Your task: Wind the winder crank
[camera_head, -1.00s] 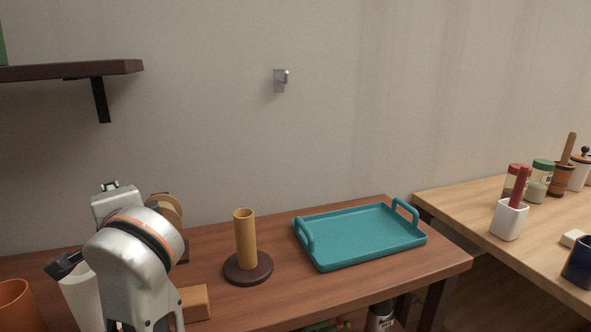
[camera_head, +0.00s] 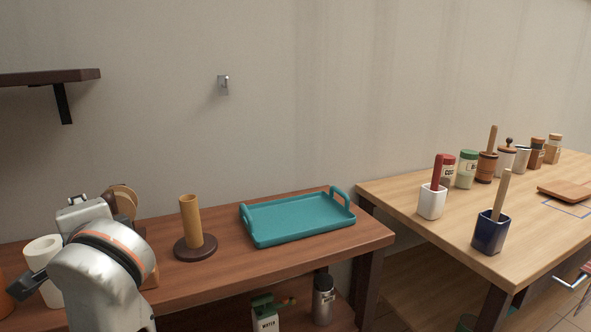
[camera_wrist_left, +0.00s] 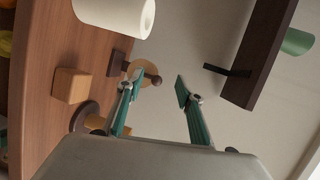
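The winder shows in the head view as a tan wooden disc (camera_head: 123,198) with dark parts, largely hidden behind my left arm. In the left wrist view, the disc (camera_wrist_left: 138,70) stands by a dark block, with a dark round knob (camera_wrist_left: 157,80), apparently the crank's, beside it. My left gripper (camera_wrist_left: 160,88) is open, with its two teal fingertips apart and nothing between them. The disc and knob appear beyond the fingertips, nearer the left finger in the picture; I cannot tell whether they touch. My right gripper is not recognisable in either view.
A wooden post on a dark round base (camera_head: 193,226) and a teal tray (camera_head: 297,221) stand right of the winder. A white roll (camera_head: 41,254) is at left. A dark shelf (camera_wrist_left: 258,55) juts from the wall. A lighter table (camera_head: 400,205) holds jars and utensil pots.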

